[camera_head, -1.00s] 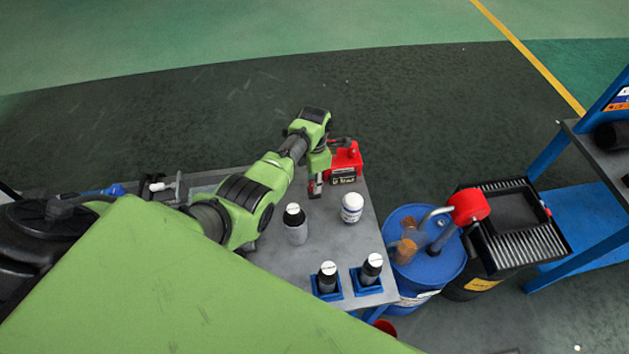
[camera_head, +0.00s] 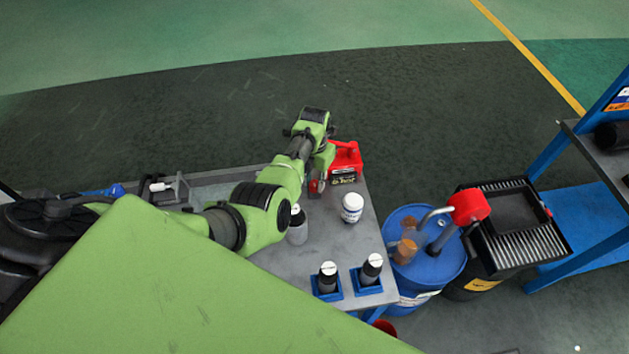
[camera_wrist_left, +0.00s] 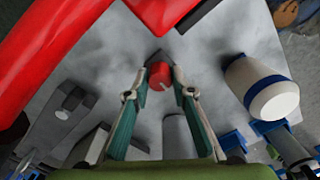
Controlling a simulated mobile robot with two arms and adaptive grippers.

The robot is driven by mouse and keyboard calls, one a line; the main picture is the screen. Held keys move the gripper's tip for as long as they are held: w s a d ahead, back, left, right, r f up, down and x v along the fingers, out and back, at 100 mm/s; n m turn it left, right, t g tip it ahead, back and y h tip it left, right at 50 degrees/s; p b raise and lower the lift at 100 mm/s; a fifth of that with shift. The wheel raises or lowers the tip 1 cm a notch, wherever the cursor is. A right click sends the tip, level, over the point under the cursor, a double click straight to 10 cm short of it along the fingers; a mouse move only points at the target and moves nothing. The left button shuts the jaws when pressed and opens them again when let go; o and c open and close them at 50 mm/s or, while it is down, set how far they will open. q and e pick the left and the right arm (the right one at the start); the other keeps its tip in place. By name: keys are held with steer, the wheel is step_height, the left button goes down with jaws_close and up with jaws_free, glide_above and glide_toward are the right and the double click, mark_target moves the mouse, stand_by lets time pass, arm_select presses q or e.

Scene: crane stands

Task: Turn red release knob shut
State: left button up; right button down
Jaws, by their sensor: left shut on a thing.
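The red release knob (camera_wrist_left: 158,75) is a small round piece with a light mark on its face. In the left wrist view it sits between the fingertips of my left gripper (camera_wrist_left: 160,90), which is shut on it. In the head view my left gripper (camera_head: 319,180) is at the far right part of the grey bench, and the knob (camera_head: 314,187) shows only as a small red patch beside it. A larger red body with a handle (camera_head: 346,159) stands just behind and right of the gripper. My right gripper is not in view.
A white jar (camera_head: 352,207) and a dark bottle (camera_head: 297,228) with a white cap stand close to my left arm. Two bottles in blue holders stand at the bench's front corner. A blue drum (camera_head: 438,262) with a pump is to the right.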

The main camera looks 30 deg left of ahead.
mark_target(314, 183)
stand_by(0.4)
arm_select(q)
steer(key=o, duration=1.1)
steer(key=shift+o, duration=0.2)
step_height(314, 183, up, 12)
